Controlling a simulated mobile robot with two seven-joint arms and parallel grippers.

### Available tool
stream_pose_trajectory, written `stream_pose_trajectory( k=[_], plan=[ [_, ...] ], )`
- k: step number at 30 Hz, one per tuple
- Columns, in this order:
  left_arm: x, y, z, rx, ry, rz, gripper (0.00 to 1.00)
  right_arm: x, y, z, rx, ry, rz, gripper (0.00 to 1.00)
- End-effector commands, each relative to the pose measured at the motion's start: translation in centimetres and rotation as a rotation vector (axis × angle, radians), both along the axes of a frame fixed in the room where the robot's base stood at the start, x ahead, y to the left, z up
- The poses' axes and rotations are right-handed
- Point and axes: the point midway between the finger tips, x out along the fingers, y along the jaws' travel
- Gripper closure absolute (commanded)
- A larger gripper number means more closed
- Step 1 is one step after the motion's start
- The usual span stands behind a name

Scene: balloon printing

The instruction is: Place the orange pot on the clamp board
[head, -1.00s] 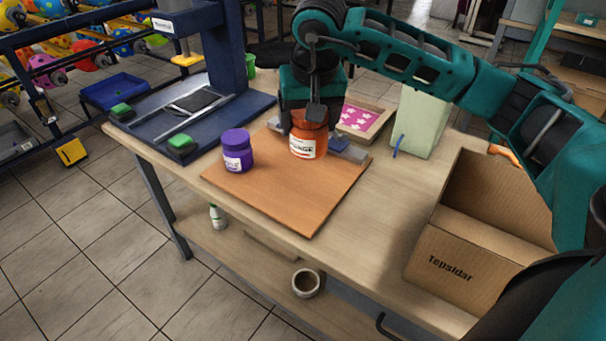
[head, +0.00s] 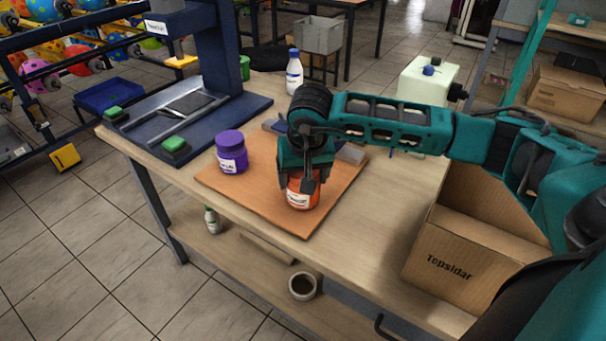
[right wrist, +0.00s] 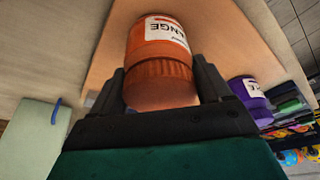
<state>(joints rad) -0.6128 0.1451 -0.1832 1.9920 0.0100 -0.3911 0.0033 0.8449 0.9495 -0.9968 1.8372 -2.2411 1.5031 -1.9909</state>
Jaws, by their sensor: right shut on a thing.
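The orange pot (head: 301,197) with a white label is upright over the front part of the brown clamp board (head: 258,199). I cannot tell whether its base touches the board. My right gripper (head: 303,183) is above the pot and shut on it. In the right wrist view the pot (right wrist: 158,72) sits between the two fingers of the gripper (right wrist: 163,88), its lid end towards the camera. A blue clamp block (head: 274,126) and a grey one (head: 351,154) show at the board's far side, partly behind my arm. My left gripper is out of view.
A purple pot (head: 231,155) stands on the left part of the board. A blue press frame (head: 215,50) is behind it on the left. A cardboard box (head: 440,256) is at the right, and a white bottle (head: 294,75) stands at the back.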

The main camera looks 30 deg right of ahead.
Motion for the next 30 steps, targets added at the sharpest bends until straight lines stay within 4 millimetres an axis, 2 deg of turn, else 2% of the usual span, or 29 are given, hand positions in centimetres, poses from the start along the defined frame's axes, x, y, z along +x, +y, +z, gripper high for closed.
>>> stream_pose_trajectory(
  k=[5, 6, 13, 23, 26, 30],
  plan=[
    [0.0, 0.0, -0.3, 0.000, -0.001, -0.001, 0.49, 0.0, 0.0, -0.3, 0.001, -0.001, 0.000, 0.60],
    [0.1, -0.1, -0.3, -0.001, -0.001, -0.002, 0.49, 0.0, 0.0, -0.3, 0.000, 0.000, 0.000, 0.21],
    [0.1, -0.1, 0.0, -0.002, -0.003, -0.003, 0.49, 0.0, 0.0, -0.2, 0.000, 0.000, 0.000, 0.00],
    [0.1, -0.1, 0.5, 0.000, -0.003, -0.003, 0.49, 0.0, 0.0, 0.4, 0.000, 0.000, 0.000, 0.00],
    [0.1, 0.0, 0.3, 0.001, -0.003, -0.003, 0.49, -0.3, 0.2, 1.8, 0.001, -0.004, 0.001, 0.00],
    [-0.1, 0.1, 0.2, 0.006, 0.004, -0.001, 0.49, -1.1, 0.5, 4.7, 0.000, -0.004, 0.001, 0.00]
  ],
)
